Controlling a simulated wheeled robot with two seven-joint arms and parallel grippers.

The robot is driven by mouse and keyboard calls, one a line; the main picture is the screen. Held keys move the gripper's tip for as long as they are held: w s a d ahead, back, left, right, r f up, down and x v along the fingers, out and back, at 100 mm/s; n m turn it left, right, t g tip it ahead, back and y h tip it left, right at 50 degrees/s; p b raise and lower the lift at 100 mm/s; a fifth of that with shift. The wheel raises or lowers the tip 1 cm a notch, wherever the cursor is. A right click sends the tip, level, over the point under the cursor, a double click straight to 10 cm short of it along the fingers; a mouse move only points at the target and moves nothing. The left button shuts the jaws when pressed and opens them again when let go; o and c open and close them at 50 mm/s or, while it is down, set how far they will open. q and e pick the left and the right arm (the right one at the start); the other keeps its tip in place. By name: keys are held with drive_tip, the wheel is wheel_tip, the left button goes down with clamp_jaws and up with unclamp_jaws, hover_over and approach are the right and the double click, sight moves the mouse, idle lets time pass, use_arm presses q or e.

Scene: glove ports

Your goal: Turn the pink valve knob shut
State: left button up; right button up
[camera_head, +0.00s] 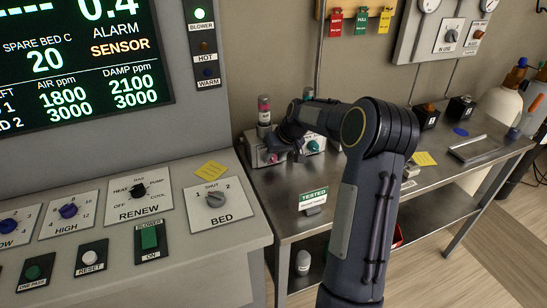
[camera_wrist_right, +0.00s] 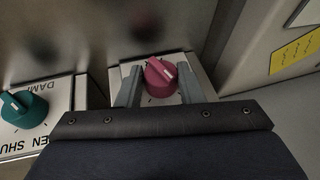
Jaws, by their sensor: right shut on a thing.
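The pink valve knob (camera_wrist_right: 160,76) sits on a pale plate on the valve box, with a white pointer mark on its face. In the right wrist view, my right gripper (camera_wrist_right: 160,88) has one finger on each side of the knob and is shut on it. The knob's own lettering is hidden by the gripper. In the head view, my right gripper (camera_head: 280,150) is at the valve box (camera_head: 258,156) on the steel bench, partly covered by my own arm. My left gripper is out of view.
A teal knob (camera_wrist_right: 24,108) is beside the pink one; it also shows in the head view (camera_head: 313,146). A bottle with a pink cap (camera_head: 264,106) stands behind my right gripper. A green "TESTED" sign (camera_head: 313,196) stands at the steel bench's (camera_head: 280,205) front. The console (camera_head: 120,225) is to the left.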

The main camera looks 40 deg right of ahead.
drive_tip(key=y+b, duration=0.1)
drive_tip(key=y, duration=0.1)
drive_tip(key=m+t+y+b, duration=0.1)
drive_tip(key=b, duration=0.1)
drive_tip(key=d+f+t+y+b, duration=0.1)
drive_tip(key=y, duration=0.1)
drive_tip(key=shift+s+y+b, duration=0.1)
drive_tip(key=shift+y+b, duration=0.2)
drive_tip(key=shift+b, duration=0.1)
drive_tip(key=m+t+y+b, duration=0.1)
drive_tip(key=y+b, duration=0.1)
drive_tip(key=shift+f+t+y, duration=0.1)
drive_tip(key=shift+t+y, duration=0.2)
drive_tip(key=shift+y, duration=0.1)
drive_tip(key=shift+m+t+y+b, duration=0.5)
drive_tip(key=shift+t+y+b, duration=0.2)
drive_tip(key=shift+y+b, duration=0.1)
drive_tip(key=o, duration=1)
drive_tip(key=shift+c, duration=0.2)
drive_tip(key=shift+s, duration=0.1)
drive_tip(key=shift+b+v, duration=0.3)
drive_tip(key=shift+v, duration=3.6)
drive_tip(key=shift+d+f, duration=0.1)
